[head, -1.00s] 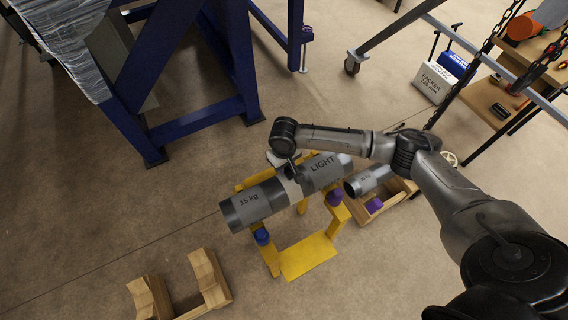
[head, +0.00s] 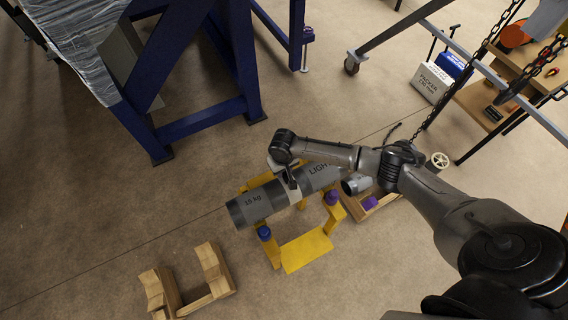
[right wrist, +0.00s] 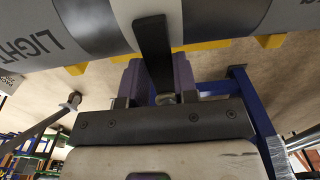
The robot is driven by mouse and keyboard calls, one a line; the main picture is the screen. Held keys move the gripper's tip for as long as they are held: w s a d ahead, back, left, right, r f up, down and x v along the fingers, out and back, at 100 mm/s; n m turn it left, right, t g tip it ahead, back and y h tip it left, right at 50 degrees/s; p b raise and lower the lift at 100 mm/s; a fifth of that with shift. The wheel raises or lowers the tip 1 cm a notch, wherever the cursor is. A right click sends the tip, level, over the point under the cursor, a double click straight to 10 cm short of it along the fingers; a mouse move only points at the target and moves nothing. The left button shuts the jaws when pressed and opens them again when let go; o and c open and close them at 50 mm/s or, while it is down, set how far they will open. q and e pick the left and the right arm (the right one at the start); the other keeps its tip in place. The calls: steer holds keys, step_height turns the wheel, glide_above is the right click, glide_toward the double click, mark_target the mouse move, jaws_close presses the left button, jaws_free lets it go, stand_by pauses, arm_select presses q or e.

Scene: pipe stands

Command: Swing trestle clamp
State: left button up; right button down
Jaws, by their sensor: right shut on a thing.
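A grey pipe (head: 255,204) marked "15 kg" and "LIGHT" lies across a yellow trestle (head: 306,251). The trestle has a blue cap (head: 264,233) and a purple cap (head: 332,197). A dark clamp bar (right wrist: 153,48) crosses the pipe's pale band in the right wrist view. My right gripper (right wrist: 156,72) is at the pipe's side, its fingers closed around the lower part of this bar. In the head view my right gripper (head: 286,172) is over the pipe's middle and hides part of the clamp. My left gripper is out of view.
A wooden cradle (head: 210,298) stands at the lower left. A smaller pipe piece (head: 355,186) lies by another wooden cradle (head: 384,204) on the right. A blue steel frame (head: 205,124) stands behind, left. A chain (head: 470,75) hangs at right.

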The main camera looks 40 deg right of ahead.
stand_by(0.3)
steer(key=c, duration=0.9)
jaws_free()
steer(key=shift+r, duration=0.1)
steer(key=shift+r, duration=0.3)
steer(key=shift+r+p, duration=1.65)
steer(key=shift+r, duration=4.85)
